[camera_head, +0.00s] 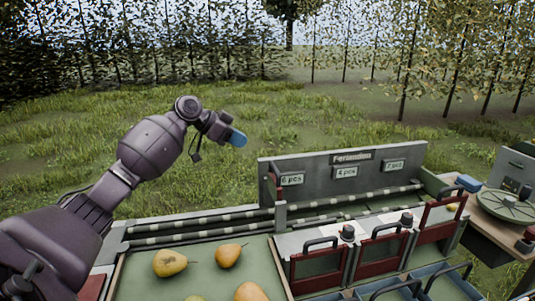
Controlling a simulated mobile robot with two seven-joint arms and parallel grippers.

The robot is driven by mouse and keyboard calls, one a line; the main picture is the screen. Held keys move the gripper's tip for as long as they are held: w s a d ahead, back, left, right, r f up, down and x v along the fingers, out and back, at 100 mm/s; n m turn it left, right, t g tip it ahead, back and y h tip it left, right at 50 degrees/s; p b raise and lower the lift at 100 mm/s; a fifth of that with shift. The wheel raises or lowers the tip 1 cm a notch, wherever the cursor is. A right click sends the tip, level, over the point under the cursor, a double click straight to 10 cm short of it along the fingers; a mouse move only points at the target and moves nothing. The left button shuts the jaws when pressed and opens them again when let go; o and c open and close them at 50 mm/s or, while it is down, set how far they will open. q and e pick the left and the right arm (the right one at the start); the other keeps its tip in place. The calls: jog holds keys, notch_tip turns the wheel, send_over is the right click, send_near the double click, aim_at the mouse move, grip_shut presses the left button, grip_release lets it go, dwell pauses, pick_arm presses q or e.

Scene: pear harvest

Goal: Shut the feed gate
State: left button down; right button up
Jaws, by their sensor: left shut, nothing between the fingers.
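My left gripper (237,138), with blue fingertips, is shut and empty. It is raised in the air to the left of and above the grey board (315,166), apart from everything on the bench. Several red-framed gates (319,268) with dark handles stand in a row at the front of the bench; another is in the middle (380,253) and one at the right (440,218). I cannot tell which one is the feed gate, or whether it is open or shut. A short upright post (281,214) stands by the rollers. My right gripper is not in view.
A green tray (205,256) at the front left holds several yellow pears (170,263). Roller rails (190,227) run behind it. Blue bins (448,288) sit at the front right. Grass lies behind the bench.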

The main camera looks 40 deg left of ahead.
pick_arm(q)
jog(key=r, duration=0.1)
send_over(272, 186)
notch_tip(272, 186, down, 9)
jog(key=shift+s+a, duration=0.35)
jog(key=shift+a, duration=0.05)
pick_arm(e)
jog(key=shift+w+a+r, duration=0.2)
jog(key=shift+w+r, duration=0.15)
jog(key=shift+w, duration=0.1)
pick_arm(q)
notch_tip(272, 186, down, 8)
jog(key=b, duration=0.3)
jog(key=shift+f, duration=0.15)
jog(key=shift+s, duration=0.1)
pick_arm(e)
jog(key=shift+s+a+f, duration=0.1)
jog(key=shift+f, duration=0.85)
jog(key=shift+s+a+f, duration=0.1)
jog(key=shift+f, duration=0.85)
pick_arm(q)
jog(key=shift+d, duration=0.1)
